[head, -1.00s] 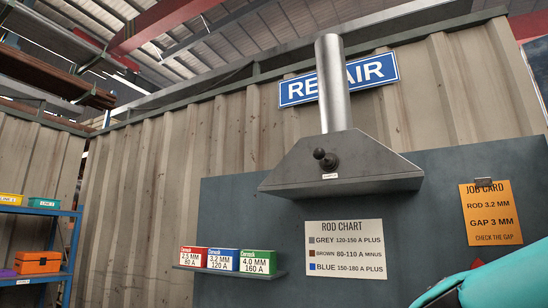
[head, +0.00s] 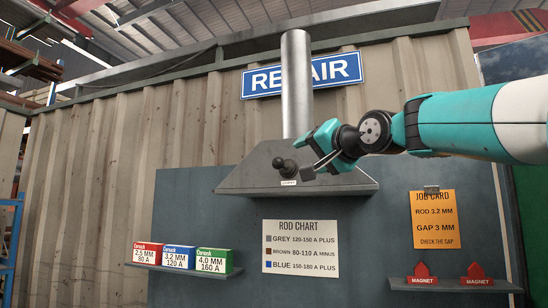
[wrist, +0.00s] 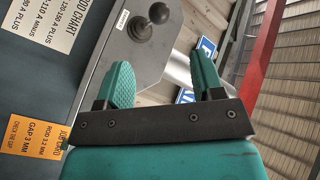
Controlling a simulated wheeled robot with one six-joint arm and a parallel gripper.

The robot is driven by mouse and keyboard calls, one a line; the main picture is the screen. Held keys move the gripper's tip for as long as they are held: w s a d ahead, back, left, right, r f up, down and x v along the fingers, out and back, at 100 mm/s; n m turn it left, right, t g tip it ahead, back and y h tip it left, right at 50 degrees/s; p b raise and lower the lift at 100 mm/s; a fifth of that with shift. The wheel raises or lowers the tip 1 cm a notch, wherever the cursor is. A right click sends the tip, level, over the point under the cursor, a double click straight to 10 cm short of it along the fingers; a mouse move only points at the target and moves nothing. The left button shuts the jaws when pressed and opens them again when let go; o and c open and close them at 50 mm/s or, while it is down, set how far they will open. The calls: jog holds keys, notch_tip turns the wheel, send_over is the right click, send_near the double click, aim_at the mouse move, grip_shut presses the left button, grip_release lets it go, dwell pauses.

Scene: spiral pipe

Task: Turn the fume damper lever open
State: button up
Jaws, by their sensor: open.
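The fume damper lever (head: 283,164) is a dark knobbed handle on the sloped front of the grey metal hood (head: 235,180). A small white label sits just below it. In the head view my gripper (head: 311,158) is just right of the lever. In the wrist view the lever (wrist: 153,19) shows its round knob and pivot beyond the fingertips. My gripper's teal fingers (wrist: 164,72) are apart with nothing between them. The gripper appears apart from the lever. The label's text is too small to read in the head view.
A steel duct (head: 296,85) rises from the hood past a blue sign (head: 345,69). Below are the rod chart (head: 300,248) and a shelf of rod boxes (head: 180,257). An orange job card (head: 433,218) and red magnets (head: 476,274) are at right.

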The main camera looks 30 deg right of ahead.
aim_at(274, 164)
jog(key=w+p, duration=0.2)
jog(key=w, duration=0.2)
jog(key=w+p, duration=0.3)
jog(key=w, duration=0.2)
jog(key=w+p, duration=0.2)
jog(key=w, duration=0.3)
jog(key=shift+w+d+r, duration=0.1)
jog(key=shift+w+d, duration=0.1)
jog(key=shift+d, duration=0.05)
jog(key=shift+w+f+p, duration=0.2)
jog(key=shift+w+p, duration=0.2)
jog(key=shift+w, duration=0.3)
jog(key=shift+c, duration=0.3)
jog(key=c, duration=1.1)
jog(key=shift+o, duration=0.2)
jog(key=shift+r, duration=0.1)
